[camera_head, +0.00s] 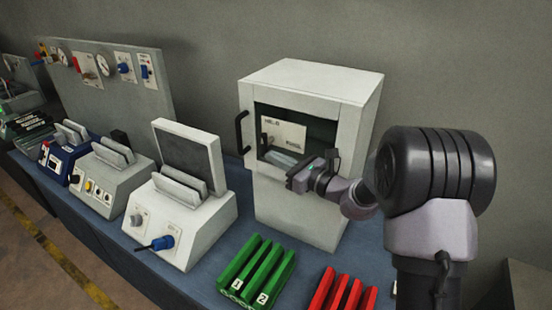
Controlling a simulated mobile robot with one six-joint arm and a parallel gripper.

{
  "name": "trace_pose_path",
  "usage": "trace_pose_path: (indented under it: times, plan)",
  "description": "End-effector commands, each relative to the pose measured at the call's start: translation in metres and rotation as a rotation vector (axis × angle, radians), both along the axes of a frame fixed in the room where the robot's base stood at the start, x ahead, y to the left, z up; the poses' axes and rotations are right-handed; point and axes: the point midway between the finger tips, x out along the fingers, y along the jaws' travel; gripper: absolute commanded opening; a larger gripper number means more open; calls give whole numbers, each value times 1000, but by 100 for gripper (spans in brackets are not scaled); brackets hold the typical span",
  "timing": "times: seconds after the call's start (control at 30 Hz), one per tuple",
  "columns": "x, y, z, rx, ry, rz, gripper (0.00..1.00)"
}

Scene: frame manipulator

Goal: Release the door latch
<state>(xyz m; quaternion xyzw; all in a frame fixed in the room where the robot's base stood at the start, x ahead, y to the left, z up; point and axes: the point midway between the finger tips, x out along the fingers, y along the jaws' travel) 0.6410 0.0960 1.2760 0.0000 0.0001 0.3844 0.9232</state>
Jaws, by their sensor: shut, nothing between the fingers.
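A white cabinet (366,115) stands on a pedestal at the back of the bench. Its front has a white-framed door (300,99) with a dark window, and the door looks closed. A black bar handle (241,133) is on the door's left side. I cannot make out a separate latch. My gripper (296,183) is in front of the door's lower right part, pointing left, and its fingers are shut and empty. My wrist hides the door's lower right corner. I cannot tell whether the fingertips touch the cabinet.
A white device with a raised dark panel (186,154) stands left of the cabinet. Green racks (257,272) and red racks (343,293) lie in front on the blue bench (218,272). More instruments and a gauge panel (123,82) fill the left.

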Motion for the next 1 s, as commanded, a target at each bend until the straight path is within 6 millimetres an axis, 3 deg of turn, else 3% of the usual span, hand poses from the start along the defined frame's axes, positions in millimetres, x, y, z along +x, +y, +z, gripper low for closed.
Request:
trace_pose_path:
  times: [1.0]
  plan:
    - [14, 4, -14, 113, -78, 1, 0]
